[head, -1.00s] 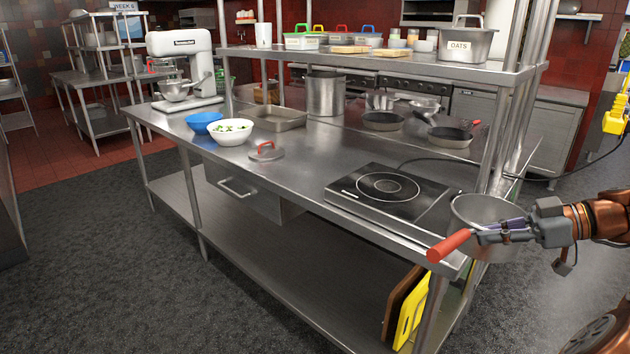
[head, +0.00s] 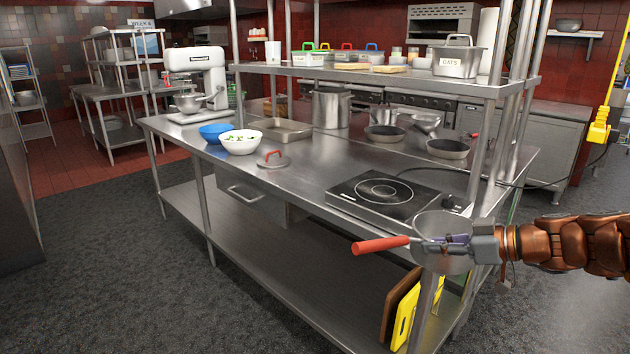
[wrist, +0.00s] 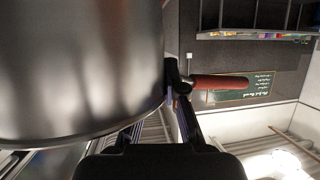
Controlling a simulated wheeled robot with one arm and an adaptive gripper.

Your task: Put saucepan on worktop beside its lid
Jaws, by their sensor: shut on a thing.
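The saucepan (head: 436,256) is a steel pot with a red handle (head: 381,245). In the head view it is held in the air at the near right corner of the worktop. My gripper (head: 446,243) is shut on the saucepan, near where the handle meets the pot. The wrist view shows the pot wall (wrist: 75,65) close up and the red handle (wrist: 222,82) beyond the fingers (wrist: 182,110).
The induction hob (head: 385,192) lies between the saucepan and the lid. A white bowl (head: 240,146), a blue bowl (head: 214,131) and a tray (head: 282,128) stand behind the lid. An overhead shelf (head: 370,76) spans the back. Bare worktop lies around the lid.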

